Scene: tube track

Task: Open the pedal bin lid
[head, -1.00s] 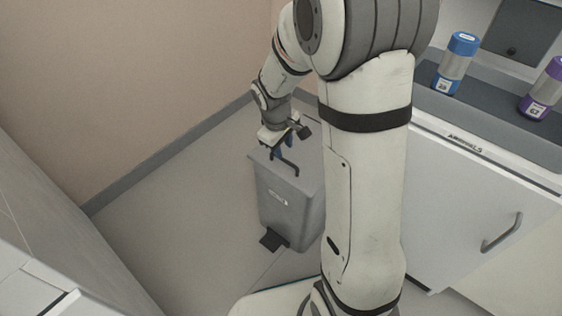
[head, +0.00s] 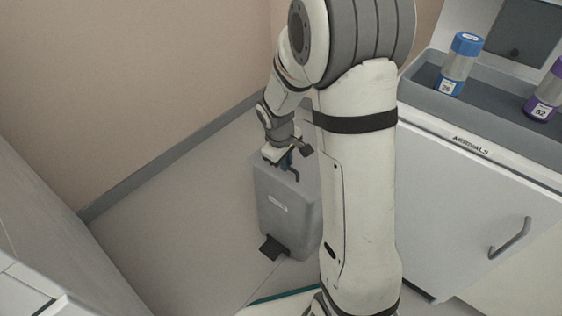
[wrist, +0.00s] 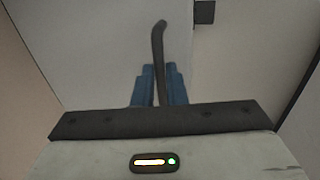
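The grey pedal bin (head: 285,212) stands on the floor by the wall, its lid looking closed. A dark bent handle (head: 294,174) rises from the lid; it also shows in the wrist view (wrist: 158,48). The dark pedal (head: 272,247) sticks out low at the bin's front. My gripper (head: 287,162) is over the lid, pointing down. In the wrist view its blue fingers (wrist: 159,88) lie on both sides of the handle bar, with hardly any gap, and look shut on it. The fingertips' exact contact is partly hidden.
A white cabinet (head: 470,215) with a bar handle and an "ARRIVALS" label stands at right. A grey tray (head: 415,85) on it holds a blue-capped bottle (head: 459,62) and a purple-capped bottle (head: 545,95). The floor (head: 185,220) left of the bin is clear.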

